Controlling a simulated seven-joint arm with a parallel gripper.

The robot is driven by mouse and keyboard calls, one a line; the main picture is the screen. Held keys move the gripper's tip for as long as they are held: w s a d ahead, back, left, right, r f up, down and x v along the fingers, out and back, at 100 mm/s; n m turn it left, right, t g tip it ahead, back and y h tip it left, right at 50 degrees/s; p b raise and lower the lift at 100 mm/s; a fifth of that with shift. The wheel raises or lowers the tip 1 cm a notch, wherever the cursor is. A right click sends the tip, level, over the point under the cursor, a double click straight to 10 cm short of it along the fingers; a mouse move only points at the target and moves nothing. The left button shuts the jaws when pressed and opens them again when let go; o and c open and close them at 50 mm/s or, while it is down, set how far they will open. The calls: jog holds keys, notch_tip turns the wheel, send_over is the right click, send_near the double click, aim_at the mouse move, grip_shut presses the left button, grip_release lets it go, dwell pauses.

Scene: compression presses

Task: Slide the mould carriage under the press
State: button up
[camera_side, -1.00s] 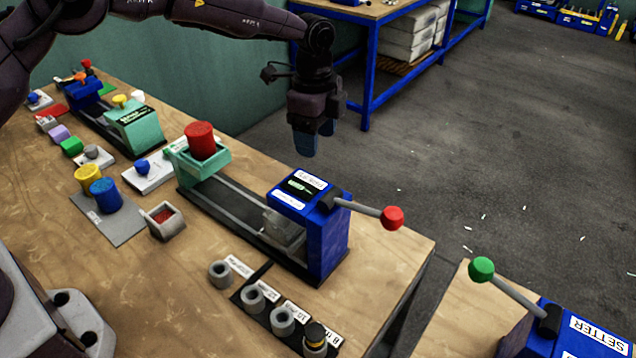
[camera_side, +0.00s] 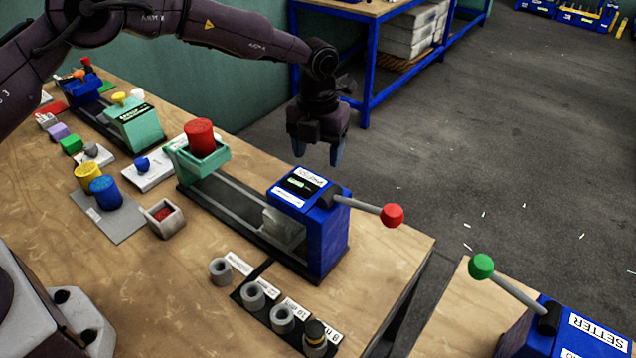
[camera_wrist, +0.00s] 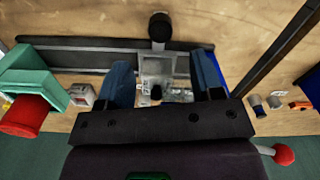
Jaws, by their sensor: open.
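The mould carriage (camera_side: 198,160) is a green tray carrying a red cylinder (camera_side: 200,138). It sits at the far left end of a dark rail track (camera_side: 232,208). The blue press (camera_side: 325,235) stands at the track's right end, with a red-knobbed lever (camera_side: 391,215) sticking out to the right. A pale block shows inside the press. My gripper (camera_side: 318,150) is open and empty in the air above and behind the press, apart from the carriage. In the wrist view the carriage (camera_wrist: 38,80) is at the left, outside my spread fingers (camera_wrist: 163,80).
A second station with a green-knobbed lever (camera_side: 481,269) stands at the lower right. Several grey cups (camera_side: 253,296) line the bench front. Yellow (camera_side: 88,178) and blue (camera_side: 105,193) cylinders stand left of the track. The air around my gripper is clear.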

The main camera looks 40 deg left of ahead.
notch_tip(320, 180, down, 9)
jog(key=shift+r, duration=0.2)
grip_shut()
jog(key=shift+d, duration=2.15)
grip_release()
jog(key=shift+a, duration=0.1)
notch_tip(320, 180, up, 13)
